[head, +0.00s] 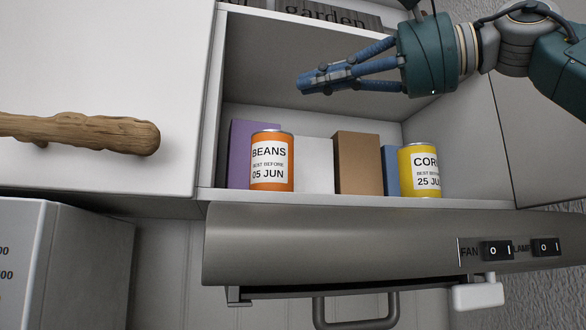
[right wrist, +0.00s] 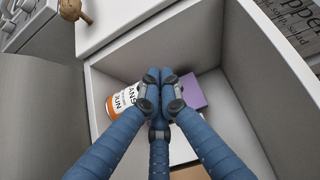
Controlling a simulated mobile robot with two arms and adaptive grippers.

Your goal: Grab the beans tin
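The beans tin (head: 272,160) is orange with a white label. It stands upright near the front edge of an open cabinet shelf in the head view. In the right wrist view the beans tin (right wrist: 120,97) shows left of my fingertips, partly hidden by a finger. My right gripper (head: 303,86) reaches in from the upper right, above the tin in the head view and apart from it. In the right wrist view its blue fingers (right wrist: 160,73) meet at the tips, with nothing seen between them. My left gripper is out of view.
A purple box (head: 239,150) stands behind the beans tin. The cabinet walls enclose the shelf, and a range hood (head: 350,245) lies below. A driftwood handle (head: 90,132) juts out at left.

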